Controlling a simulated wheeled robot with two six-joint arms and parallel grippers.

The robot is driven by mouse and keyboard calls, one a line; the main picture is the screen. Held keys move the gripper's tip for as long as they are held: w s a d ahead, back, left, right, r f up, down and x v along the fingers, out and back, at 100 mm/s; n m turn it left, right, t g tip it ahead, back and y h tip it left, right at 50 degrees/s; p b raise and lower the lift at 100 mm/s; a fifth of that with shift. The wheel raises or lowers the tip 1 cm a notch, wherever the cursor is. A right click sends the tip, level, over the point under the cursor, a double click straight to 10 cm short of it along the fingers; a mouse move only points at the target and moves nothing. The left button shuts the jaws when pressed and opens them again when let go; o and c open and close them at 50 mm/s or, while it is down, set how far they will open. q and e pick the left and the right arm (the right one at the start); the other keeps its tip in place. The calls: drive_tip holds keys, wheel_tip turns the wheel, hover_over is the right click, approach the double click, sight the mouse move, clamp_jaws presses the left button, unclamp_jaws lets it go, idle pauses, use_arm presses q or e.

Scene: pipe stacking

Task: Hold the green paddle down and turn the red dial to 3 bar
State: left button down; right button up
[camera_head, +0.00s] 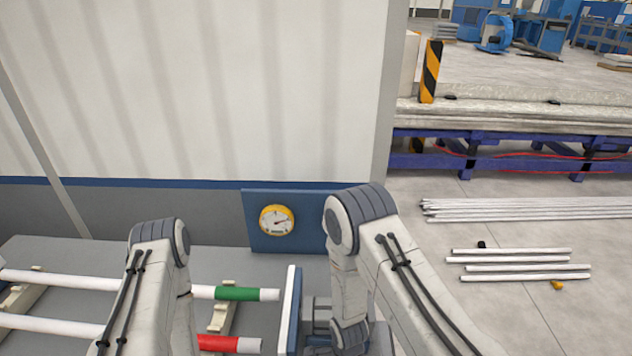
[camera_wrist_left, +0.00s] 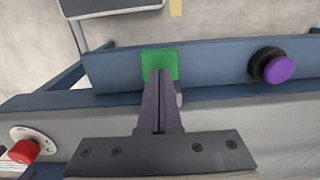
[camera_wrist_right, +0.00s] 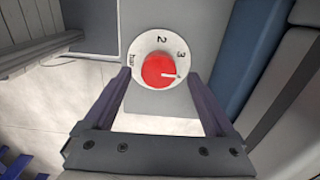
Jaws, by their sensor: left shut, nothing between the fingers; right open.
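The green paddle (camera_wrist_left: 160,63) sits on a blue panel in the left wrist view. My left gripper (camera_wrist_left: 160,76) is shut and empty, its fingertips at the paddle's lower part; whether they press it I cannot tell. The red dial (camera_wrist_right: 159,71) sits on a white scale plate marked 2, 3 and bar in the right wrist view. Its white mark points right, a little clockwise of the 3. My right gripper (camera_wrist_right: 159,78) is open, with one finger on each side of the dial. The red dial also shows in the left wrist view (camera_wrist_left: 24,151). The head view hides both fingertips.
A yellow-rimmed gauge (camera_head: 277,220) on a blue board has its needle pointing right. A purple button (camera_wrist_left: 279,69) stands right of the paddle. Loose pipes (camera_head: 520,265) lie on the floor.

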drive_tip(key=shift+s+f, duration=0.1)
drive_tip(key=shift+f, duration=1.4)
drive_tip(key=c, duration=1.2)
